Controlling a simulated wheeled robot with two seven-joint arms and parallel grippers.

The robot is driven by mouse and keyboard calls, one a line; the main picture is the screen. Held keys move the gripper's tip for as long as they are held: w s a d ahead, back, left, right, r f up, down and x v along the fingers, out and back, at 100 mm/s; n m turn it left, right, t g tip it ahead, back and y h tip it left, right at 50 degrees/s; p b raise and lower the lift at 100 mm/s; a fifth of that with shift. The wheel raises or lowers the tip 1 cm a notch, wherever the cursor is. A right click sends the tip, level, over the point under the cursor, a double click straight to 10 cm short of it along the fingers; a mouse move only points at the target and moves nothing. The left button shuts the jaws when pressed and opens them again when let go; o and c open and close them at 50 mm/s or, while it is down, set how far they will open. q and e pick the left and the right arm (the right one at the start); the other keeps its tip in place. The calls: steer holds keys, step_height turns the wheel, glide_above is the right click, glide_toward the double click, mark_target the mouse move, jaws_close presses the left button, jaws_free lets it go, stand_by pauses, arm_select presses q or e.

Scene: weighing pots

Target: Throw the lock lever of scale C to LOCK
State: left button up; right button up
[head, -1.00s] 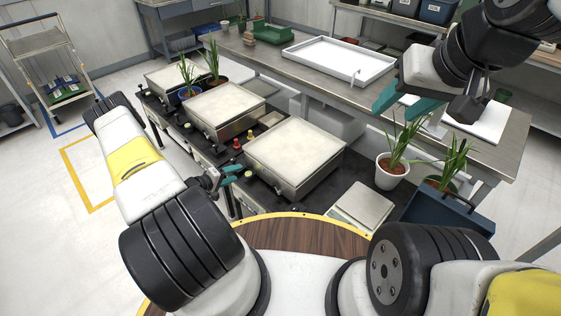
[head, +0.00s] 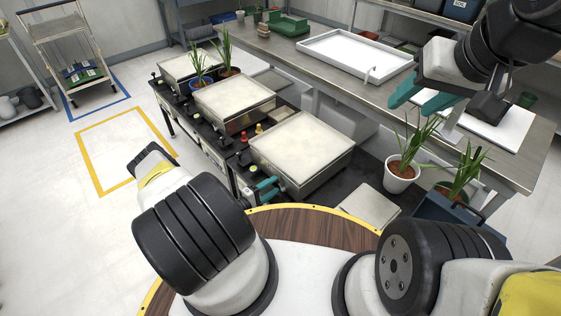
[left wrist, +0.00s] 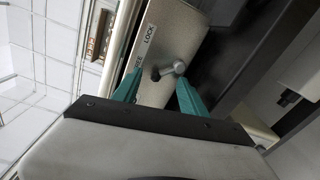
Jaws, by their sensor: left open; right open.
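The nearest of three scales (head: 300,146) has a pale square top, and my left gripper (head: 268,188) is at its front left corner. In the left wrist view a plate (left wrist: 173,33) carries the word LOCK and a second, partly hidden label. A small grey lever (left wrist: 172,70) sticks out from this plate. My left gripper also shows there (left wrist: 158,80), open, with its teal fingers on either side of the lever, no grip visible. No scale letter is readable. My right gripper (head: 422,98) is open and empty above the bench at the right.
The middle scale (head: 236,103) and far scale (head: 187,65) stand further back on the black table. Potted plants (head: 402,170) stand right of the nearest scale, beside a blue carrier (head: 440,212). A white tray (head: 357,56) lies on the bench behind.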

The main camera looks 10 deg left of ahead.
arm_select(q)
steer(key=shift+w+d, duration=0.25)
steer(key=shift+w, duration=0.05)
jaws_close()
